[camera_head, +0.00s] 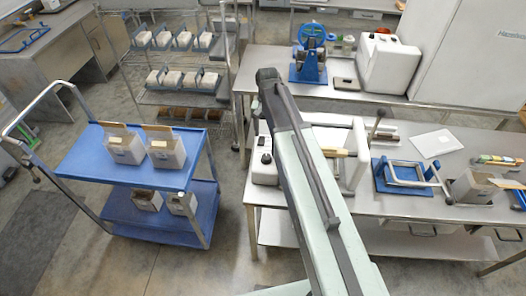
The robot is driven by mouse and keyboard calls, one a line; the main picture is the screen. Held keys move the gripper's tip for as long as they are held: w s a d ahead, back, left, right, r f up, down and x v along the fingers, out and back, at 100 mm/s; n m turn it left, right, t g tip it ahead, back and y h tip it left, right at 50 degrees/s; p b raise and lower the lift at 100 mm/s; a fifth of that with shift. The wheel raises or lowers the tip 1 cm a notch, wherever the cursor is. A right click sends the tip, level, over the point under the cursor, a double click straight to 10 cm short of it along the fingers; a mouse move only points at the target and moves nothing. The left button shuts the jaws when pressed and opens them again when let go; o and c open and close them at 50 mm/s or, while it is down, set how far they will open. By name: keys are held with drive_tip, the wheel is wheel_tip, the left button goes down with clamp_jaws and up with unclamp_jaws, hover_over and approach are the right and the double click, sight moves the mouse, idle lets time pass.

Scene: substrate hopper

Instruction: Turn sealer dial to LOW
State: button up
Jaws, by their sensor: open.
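A white machine that looks like the sealer (264,176) stands at the left end of the near steel table. Its left part shows two small dark knobs, one of which may be the dial (266,158); its setting and any lettering are too small to read. My arm crosses in front of the machine and hides its middle. More of its white body shows to the right of the arm, beside a tan bar (336,153). My gripper's fingers cannot be made out; only the arm links and their dark upper end show.
A blue cart (90,158) with several boxes stands at the left. On the near table, a blue-based frame (388,185) and an open box (468,187) sit to the right. A back table holds a blue device (309,55) and a white container (388,65). Floor between cart and table is clear.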

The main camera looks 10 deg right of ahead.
drive_tip(key=b, duration=0.5)
hover_over(266, 156)
wheel_tip(266, 156, down, 6)
drive_tip(key=shift+d+f, duration=0.1)
wheel_tip(266, 156, down, 8)
drive_tip(key=b, duration=0.9)
drive_tip(key=shift+s+f, duration=0.1)
drive_tip(key=shift+f, duration=0.15)
drive_tip(key=shift+r, duration=0.1)
clamp_jaws()
